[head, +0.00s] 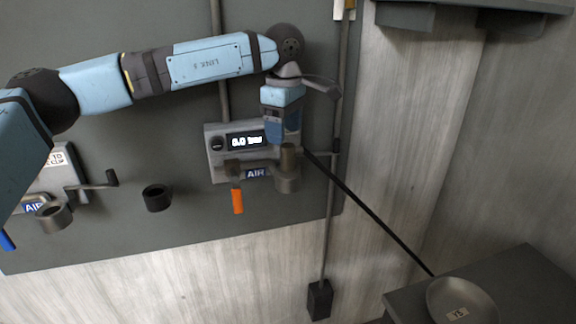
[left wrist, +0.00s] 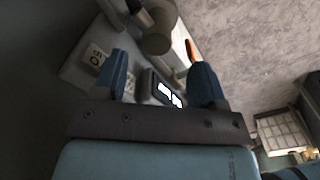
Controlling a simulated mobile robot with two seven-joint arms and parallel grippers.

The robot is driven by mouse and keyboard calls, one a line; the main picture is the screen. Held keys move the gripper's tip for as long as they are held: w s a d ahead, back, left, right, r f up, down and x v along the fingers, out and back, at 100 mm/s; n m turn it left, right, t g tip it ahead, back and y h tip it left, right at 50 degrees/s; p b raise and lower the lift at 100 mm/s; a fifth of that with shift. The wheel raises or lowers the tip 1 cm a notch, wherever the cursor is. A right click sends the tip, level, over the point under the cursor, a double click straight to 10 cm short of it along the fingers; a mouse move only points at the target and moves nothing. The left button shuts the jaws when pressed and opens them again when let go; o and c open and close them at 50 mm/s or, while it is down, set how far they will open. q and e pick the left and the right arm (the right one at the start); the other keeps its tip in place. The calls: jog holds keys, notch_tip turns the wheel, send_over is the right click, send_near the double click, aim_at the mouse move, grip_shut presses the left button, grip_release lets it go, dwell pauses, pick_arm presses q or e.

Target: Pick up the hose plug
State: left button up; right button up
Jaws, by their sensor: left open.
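What looks like the hose plug is a brownish upright cylinder (head: 288,158), seated in or just above a round grey fitting (head: 287,183) on the AIR panel (head: 214,165). I cannot tell the plug from the fitting for certain. My left gripper (head: 282,137) is just above it in the head view, jaws open. The left wrist view shows both blue fingers apart (left wrist: 160,62), with the panel's lit display (left wrist: 168,95) between them and a grey-brown cylinder (left wrist: 157,42) beyond. I cannot tell whether the fingers touch the plug. My right gripper is out of view.
A thin black hose or rod (head: 370,210) slants from the panel towards a grey bowl (head: 478,291) on a dark stand (head: 530,270). An orange lever (head: 237,201) hangs below the panel. A dark ring (head: 157,197) and a second AIR fitting (head: 53,216) are at left.

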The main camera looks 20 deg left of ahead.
pick_arm(q)
jog(key=shift+w+d+f, duration=0.1)
jog(key=shift+d+f, duration=0.05)
jog(key=shift+f, duration=1.2)
jog(key=shift+w+d+f, duration=0.1)
jog(key=shift+d+f, duration=0.05)
jog(key=shift+f, duration=1.15)
jog(key=c, duration=1.1)
notch_tip(320, 180, up, 20)
jog(key=p, duration=0.1)
notch_tip(320, 180, up, 4)
jog(key=p, duration=0.4)
send_over(288, 145)
jog(key=shift+r+p, duration=0.25)
jog(key=shift+p, duration=0.05)
